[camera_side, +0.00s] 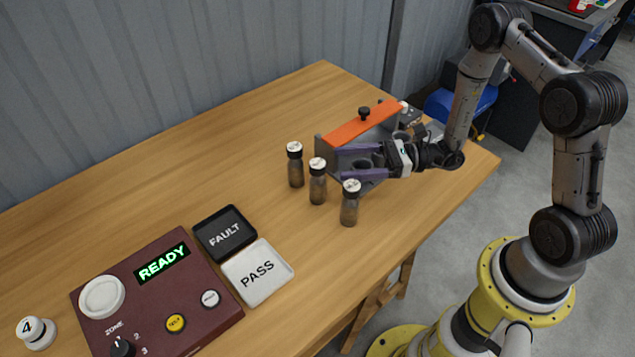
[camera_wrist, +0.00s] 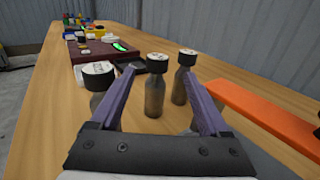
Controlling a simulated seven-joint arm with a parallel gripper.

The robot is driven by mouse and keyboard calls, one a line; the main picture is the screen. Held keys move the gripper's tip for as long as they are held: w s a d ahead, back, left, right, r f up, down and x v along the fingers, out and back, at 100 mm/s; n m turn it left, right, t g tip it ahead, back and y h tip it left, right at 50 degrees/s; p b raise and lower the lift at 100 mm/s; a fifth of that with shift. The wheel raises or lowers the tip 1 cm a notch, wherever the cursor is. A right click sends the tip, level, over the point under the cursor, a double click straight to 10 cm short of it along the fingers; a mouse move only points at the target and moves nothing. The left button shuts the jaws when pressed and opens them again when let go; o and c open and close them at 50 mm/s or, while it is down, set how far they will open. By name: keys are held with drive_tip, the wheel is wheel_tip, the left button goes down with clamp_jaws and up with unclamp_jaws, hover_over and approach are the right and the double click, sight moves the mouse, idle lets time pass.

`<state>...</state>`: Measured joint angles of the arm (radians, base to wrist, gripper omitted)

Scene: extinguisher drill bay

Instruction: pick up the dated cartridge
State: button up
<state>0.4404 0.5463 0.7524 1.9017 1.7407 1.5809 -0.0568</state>
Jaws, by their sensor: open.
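Three dark cartridges with black necks and white marked tops stand upright in a row: a back one (camera_side: 295,170), a middle one (camera_side: 317,187) and a front one (camera_side: 349,208). The marks are too small to read, so I cannot tell which is the dated cartridge. My gripper (camera_side: 343,162) is open and empty, its purple fingers pointing left toward the row. In the wrist view, the middle cartridge (camera_wrist: 154,95) shows between the fingers, ahead of them. The back cartridge (camera_wrist: 180,86) is by the right fingertip. The front one (camera_wrist: 98,78) is partly hidden behind the left finger.
To the left lie a black FAULT tray (camera_side: 208,238), a white PASS tray (camera_side: 270,288) and a maroon READY panel (camera_side: 205,310). The wooden table (camera_side: 180,165) is clear behind the row.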

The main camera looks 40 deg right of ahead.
sight(318, 163)
drive_tip(key=shift+r+x, duration=0.2)
drive_tip(key=shift+x, duration=3.3)
drive_tip(key=shift+s+a, duration=0.15)
clamp_jaws()
